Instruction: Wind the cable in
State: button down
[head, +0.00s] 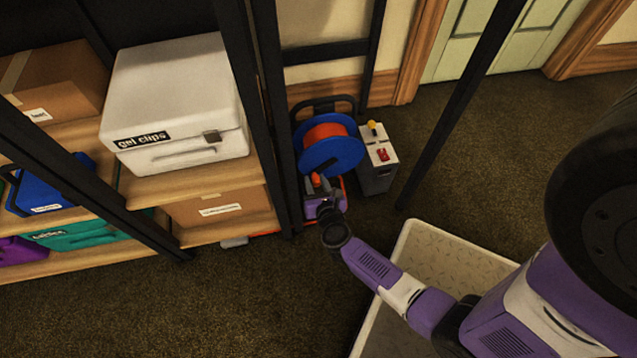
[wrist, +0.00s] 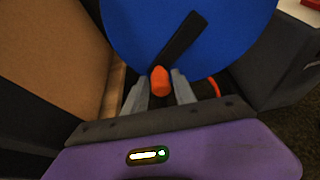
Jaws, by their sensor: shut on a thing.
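The cable reel (head: 332,157) stands on the floor beside the shelf, with blue discs, orange cable (head: 324,132) wound between them and a black frame. In the wrist view its blue disc (wrist: 130,30) carries a black crank arm (wrist: 180,40) with an orange crank knob (wrist: 160,82) at its lower end. My gripper (wrist: 160,90) is shut on this knob, one finger on each side. In the head view my gripper (head: 318,190) is at the lower front of the reel. A short orange-red stretch, perhaps loose cable, shows at the disc's lower right in the wrist view (wrist: 214,87).
A grey box (head: 376,170) with a red switch and yellow knob stands close right of the reel. A black shelf post (head: 276,120) is close on the left; the shelf holds a white case (head: 175,95) and cartons. Carpet lies open at right, beyond another post (head: 455,110).

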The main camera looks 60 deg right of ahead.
jog(key=shift+d+r, duration=0.2)
jog(key=shift+d, duration=0.1)
jog(key=c, duration=1.2)
grip_release()
jog(key=shift+s, duration=0.1)
jog(key=shift+a+f, duration=0.1)
jog(key=p+v, duration=0.2)
jog(key=v, duration=0.5)
jog(key=shift+s+a, duration=0.2)
jog(key=shift+a, duration=0.05)
